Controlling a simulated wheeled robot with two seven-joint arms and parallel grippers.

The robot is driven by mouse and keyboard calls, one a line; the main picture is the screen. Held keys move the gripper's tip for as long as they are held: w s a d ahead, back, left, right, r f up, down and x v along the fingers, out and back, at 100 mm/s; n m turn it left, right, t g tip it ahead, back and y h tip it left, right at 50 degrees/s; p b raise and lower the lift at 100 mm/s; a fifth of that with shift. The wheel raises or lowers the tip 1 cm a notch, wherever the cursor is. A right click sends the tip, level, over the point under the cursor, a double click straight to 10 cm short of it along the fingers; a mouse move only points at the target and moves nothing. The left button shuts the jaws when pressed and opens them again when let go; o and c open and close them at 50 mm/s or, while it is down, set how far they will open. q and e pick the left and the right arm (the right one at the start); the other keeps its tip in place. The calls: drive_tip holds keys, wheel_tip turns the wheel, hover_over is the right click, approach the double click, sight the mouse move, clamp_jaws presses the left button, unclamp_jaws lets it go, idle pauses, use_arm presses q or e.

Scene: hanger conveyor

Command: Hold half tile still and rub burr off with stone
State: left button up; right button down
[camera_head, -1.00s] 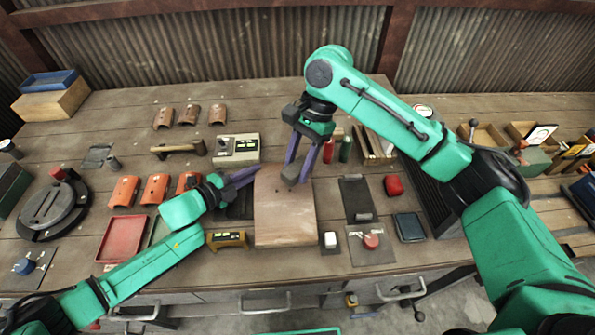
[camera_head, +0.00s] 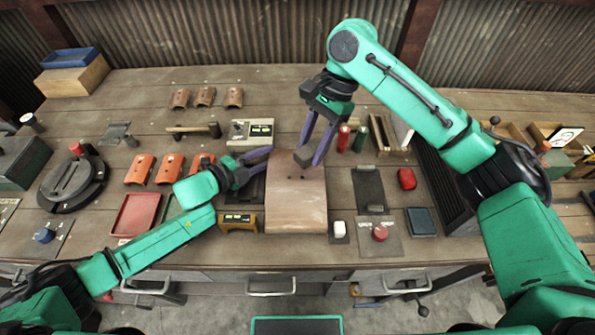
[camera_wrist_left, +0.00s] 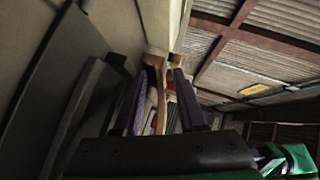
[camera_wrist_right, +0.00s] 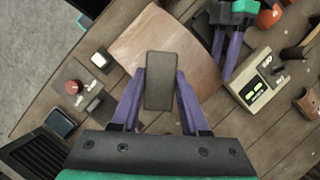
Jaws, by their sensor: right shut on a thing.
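The half tile (camera_head: 296,207) is a brown, gently curved plate lying near the middle of the bench, with a small dark mark near its far edge. It also shows in the right wrist view (camera_wrist_right: 190,40). My right gripper (camera_head: 316,150) is shut on a dark grey stone block (camera_wrist_right: 160,80), held over the tile's far right corner. Whether the stone touches the tile is unclear. My left gripper (camera_head: 262,162) is at the tile's far left edge, its fingers apart. In the left wrist view a thin brown edge shows between the fingers (camera_wrist_left: 158,105). No burr is distinguishable.
A beige control box (camera_head: 250,132) stands behind my left gripper, and a yellow-black device (camera_head: 238,223) sits left of the tile. Right of it are a dark clipboard-like plate (camera_head: 368,190), a white block (camera_head: 339,229) and a red button (camera_head: 380,232). Red and green cylinders stand behind.

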use_arm(q)
drive_tip(key=shift+s+f, duration=0.1)
drive_tip(key=shift+f, duration=0.05)
drive_tip(key=v, duration=1.1)
drive_tip(key=shift+s+a, duration=0.1)
drive_tip(key=shift+a, duration=0.1)
drive_tip(key=shift+s+a, duration=0.1)
drive_tip(key=shift+a, duration=0.05)
